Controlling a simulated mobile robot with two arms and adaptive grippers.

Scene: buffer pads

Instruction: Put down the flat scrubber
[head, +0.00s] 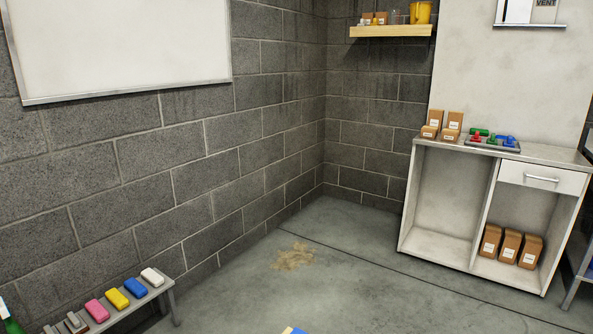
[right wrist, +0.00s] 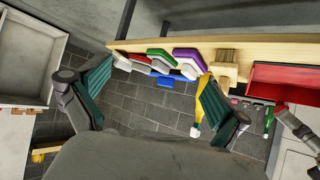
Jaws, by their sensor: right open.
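My right gripper (right wrist: 155,100) is open in the right wrist view, its two green-padded fingers spread wide with nothing held between them. Beyond the fingers is a wooden shelf edge (right wrist: 280,51) with purple (right wrist: 186,52), green (right wrist: 160,54), blue (right wrist: 171,79) and red-and-white items by it. A wooden brush-like item (right wrist: 224,66) is near the right finger. I cannot tell which item, if any, is the flat scrubber. Neither gripper shows in the head view.
A low bench (head: 128,309) at lower left bears several coloured pads, including yellow (head: 118,299) and pink (head: 97,311). A white cabinet (head: 423,205) stands at right, with boxes and a tray on top. A brown stain (head: 293,257) marks the otherwise open floor.

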